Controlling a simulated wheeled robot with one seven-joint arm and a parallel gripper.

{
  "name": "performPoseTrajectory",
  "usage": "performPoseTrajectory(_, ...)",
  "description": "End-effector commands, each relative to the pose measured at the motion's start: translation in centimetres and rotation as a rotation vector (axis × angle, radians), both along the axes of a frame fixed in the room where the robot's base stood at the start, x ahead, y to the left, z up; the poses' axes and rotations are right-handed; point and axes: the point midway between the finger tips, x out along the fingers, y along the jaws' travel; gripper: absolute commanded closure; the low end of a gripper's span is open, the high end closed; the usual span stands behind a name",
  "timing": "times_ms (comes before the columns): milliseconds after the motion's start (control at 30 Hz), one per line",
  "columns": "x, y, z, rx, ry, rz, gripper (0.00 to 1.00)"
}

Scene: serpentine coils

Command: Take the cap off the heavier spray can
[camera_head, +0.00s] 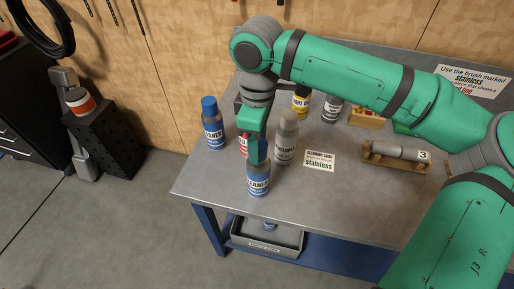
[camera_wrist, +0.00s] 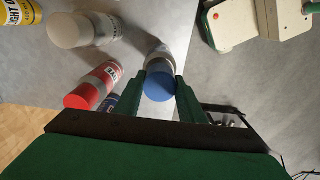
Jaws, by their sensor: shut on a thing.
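A spray can with a blue "CLEANER" label (camera_head: 258,182) stands upright near the table's front edge. My gripper (camera_head: 257,150) points down over its top and hides most of it. In the wrist view, my gripper (camera_wrist: 160,83) is shut on a blue cap (camera_wrist: 159,87), one finger on each side. The grey can body shows just beyond the cap; I cannot tell whether the cap is still seated on it. A second spray can with a blue cap and similar label (camera_head: 213,126) stands upright at the table's left, apart from my gripper.
A red-capped can (camera_wrist: 88,91) stands close by, partly hidden in the head view. A grey-capped can (camera_head: 286,140), yellow can (camera_head: 301,101) and dark can (camera_head: 331,110) stand behind. A sign (camera_head: 320,161) lies right; a bin (camera_head: 262,247) sits below the table.

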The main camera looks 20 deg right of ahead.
Motion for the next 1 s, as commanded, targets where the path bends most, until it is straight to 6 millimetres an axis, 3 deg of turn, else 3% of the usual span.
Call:
performPoseTrajectory(67,0.0,0.0,1.4,0.003,-0.003,-0.002,0.85)
performPoseTrajectory(400,-5.0,3.7,7.6,0.001,-0.003,0.007,0.85)
performPoseTrajectory(700,-9.7,7.1,10.1,0.000,-0.002,0.006,0.85)
performPoseTrajectory(1000,-11.3,8.2,11.0,0.000,0.000,0.003,0.85)
